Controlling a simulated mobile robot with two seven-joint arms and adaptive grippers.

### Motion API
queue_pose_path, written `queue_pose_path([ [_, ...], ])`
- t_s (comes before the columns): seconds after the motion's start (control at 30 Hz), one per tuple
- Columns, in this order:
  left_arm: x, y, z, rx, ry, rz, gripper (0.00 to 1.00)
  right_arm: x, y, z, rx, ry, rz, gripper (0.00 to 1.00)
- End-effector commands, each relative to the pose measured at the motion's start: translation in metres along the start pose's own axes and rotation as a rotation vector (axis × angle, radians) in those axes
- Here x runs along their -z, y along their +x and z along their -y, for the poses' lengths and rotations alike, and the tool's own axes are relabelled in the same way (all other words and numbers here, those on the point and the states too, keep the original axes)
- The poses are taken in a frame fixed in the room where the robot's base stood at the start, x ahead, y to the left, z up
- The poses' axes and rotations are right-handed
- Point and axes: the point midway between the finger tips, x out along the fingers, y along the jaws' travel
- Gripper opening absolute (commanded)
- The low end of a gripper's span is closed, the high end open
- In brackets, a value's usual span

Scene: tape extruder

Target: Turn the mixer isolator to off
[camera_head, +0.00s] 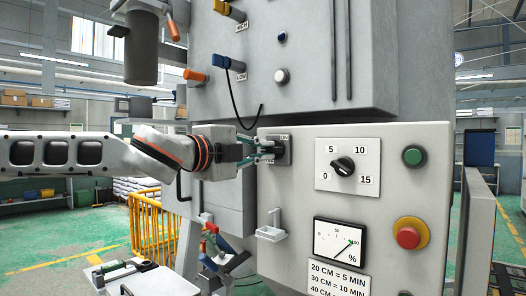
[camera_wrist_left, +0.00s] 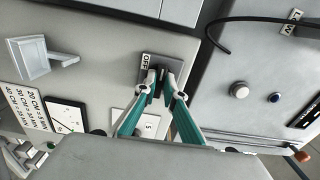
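The mixer isolator (camera_head: 282,150) is a small grey and black rotary switch on the upper left of the light grey control panel. A label above it in the head view is too small to read surely. In the left wrist view the isolator (camera_wrist_left: 147,68) shows an OFF label on its plate. My left gripper (camera_head: 270,150) reaches it from the left. Its two teal fingers converge on either side of the dark handle and look shut on it, as the left wrist view also shows (camera_wrist_left: 161,84). The fingertips partly hide the handle, so its exact angle is unclear. My right gripper is out of view.
The control panel (camera_head: 290,205) also carries a 0–15 dial (camera_head: 343,166), a green button (camera_head: 413,155), a red stop button (camera_head: 409,235) and a percent meter (camera_head: 339,243). A small white tray (camera_head: 271,230) juts out below the isolator. A black cable (camera_head: 236,108) hangs above.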

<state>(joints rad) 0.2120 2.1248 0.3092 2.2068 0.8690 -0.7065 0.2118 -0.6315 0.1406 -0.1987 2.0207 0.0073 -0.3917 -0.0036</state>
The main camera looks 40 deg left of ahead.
Motion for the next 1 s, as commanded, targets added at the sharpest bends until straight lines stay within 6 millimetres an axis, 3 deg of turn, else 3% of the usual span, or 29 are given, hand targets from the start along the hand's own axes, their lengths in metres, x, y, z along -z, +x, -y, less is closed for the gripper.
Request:
queue_pose_path([
  [0.03,0.0,0.0,0.0,0.0,-0.003,0.0,0.2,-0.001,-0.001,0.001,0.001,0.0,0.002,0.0],
  [0.07,0.0,0.0,0.0,0.0,-0.002,0.0,0.26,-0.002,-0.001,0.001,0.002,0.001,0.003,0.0],
  [0.53,0.0,-0.005,0.001,0.002,0.0,0.0,0.26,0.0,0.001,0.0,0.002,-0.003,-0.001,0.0],
  [1.0,0.0,-0.053,0.002,0.004,0.0,0.0,0.26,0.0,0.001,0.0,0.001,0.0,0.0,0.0],
])
